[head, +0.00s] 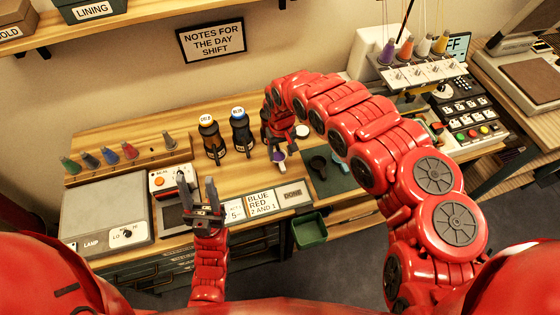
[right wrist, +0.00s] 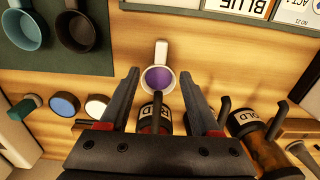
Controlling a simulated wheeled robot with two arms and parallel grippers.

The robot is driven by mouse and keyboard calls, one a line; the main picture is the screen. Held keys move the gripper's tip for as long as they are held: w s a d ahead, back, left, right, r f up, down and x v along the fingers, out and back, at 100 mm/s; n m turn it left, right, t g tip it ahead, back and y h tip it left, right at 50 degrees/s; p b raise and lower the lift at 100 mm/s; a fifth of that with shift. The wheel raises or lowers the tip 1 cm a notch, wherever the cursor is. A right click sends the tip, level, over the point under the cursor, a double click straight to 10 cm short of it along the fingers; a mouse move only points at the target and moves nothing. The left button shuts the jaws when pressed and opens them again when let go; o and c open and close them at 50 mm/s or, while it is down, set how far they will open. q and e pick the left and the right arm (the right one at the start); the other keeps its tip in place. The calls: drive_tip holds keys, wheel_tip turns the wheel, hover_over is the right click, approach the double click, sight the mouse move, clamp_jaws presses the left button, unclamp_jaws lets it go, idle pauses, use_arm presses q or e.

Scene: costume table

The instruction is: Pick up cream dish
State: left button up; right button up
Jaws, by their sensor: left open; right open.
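The cream dish (head: 279,156), a small cup with a handle and purple inside, stands on the wooden table. In the right wrist view the cream dish (right wrist: 162,56) lies between and slightly beyond the fingertips, with its handle pointing away from the palm. My right gripper (head: 282,147) is open right over it and partly hides it in the head view; the fingers (right wrist: 159,76) show a gap on both sides of the dish. My left gripper (head: 199,188) is open and empty, raised over the table's front edge, left of the signs.
A dark mug (right wrist: 77,31) and a blue-grey mug (right wrist: 28,33) stand on a green mat (right wrist: 95,60) beside the dish. Gold (head: 210,136) and blue (head: 241,131) labelled bottles stand to its left. A DONE sign (head: 292,193) lies in front. A green bin (head: 310,229) hangs below the edge.

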sight(281, 163)
drive_tip(key=shift+s+f+p, duration=0.15)
drive_tip(key=shift+f+p, duration=0.3)
drive_tip(key=shift+f, duration=0.25)
wheel_tip(281, 163, down, 2)
drive_tip(key=shift+a+p, duration=0.1)
drive_tip(key=shift+p, duration=0.2)
drive_tip(key=shift+f, duration=0.8)
clamp_jaws()
